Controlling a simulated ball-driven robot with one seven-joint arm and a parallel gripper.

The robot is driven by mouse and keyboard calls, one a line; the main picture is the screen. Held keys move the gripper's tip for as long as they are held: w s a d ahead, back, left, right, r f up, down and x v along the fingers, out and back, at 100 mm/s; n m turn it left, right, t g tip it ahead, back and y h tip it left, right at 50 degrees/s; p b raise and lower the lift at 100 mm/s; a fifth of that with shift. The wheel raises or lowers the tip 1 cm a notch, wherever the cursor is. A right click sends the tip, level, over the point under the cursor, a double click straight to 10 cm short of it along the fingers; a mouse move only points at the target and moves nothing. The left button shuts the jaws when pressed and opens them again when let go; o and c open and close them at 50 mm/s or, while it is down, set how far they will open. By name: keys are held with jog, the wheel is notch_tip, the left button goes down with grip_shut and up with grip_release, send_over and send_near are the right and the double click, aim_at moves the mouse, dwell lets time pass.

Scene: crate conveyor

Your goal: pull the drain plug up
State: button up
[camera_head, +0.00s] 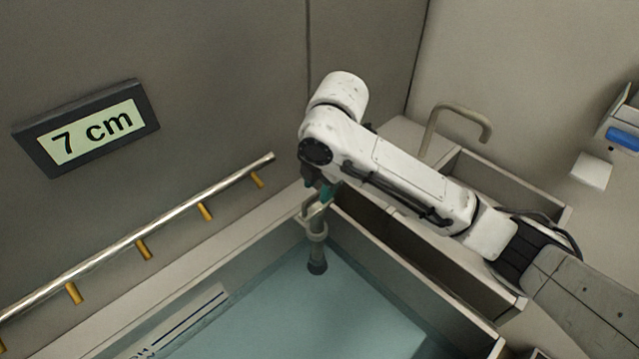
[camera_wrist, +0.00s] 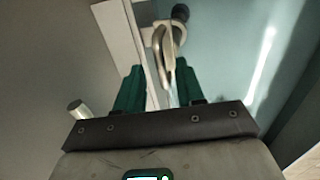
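The drain plug (camera_head: 317,240) is a grey upright stem with a collar, a bent handle at its top and a dark lower end. It stands in the far corner of the water-filled basin (camera_head: 410,292). My gripper (camera_head: 318,188) is right above the handle, pointing down. In the wrist view my gripper (camera_wrist: 159,68) has its two teal fingers apart. The plug's dark end (camera_wrist: 180,12) shows beyond. Whether it is seated is unclear.
A wall display (camera_head: 92,128) reads 7 cm. A metal rail (camera_head: 150,232) on yellow posts runs along the left wall. A curved faucet (camera_head: 455,112) and an empty trough (camera_head: 510,185) are at right. A blue item (camera_head: 624,138) sits at far right.

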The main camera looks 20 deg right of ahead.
jog(key=shift+r, duration=0.1)
notch_tip(320, 180, up, 10)
jog(key=s, duration=0.2)
jog(key=shift+d+r, duration=0.2)
jog(key=shift+d, duration=0.1)
dwell(0.4)
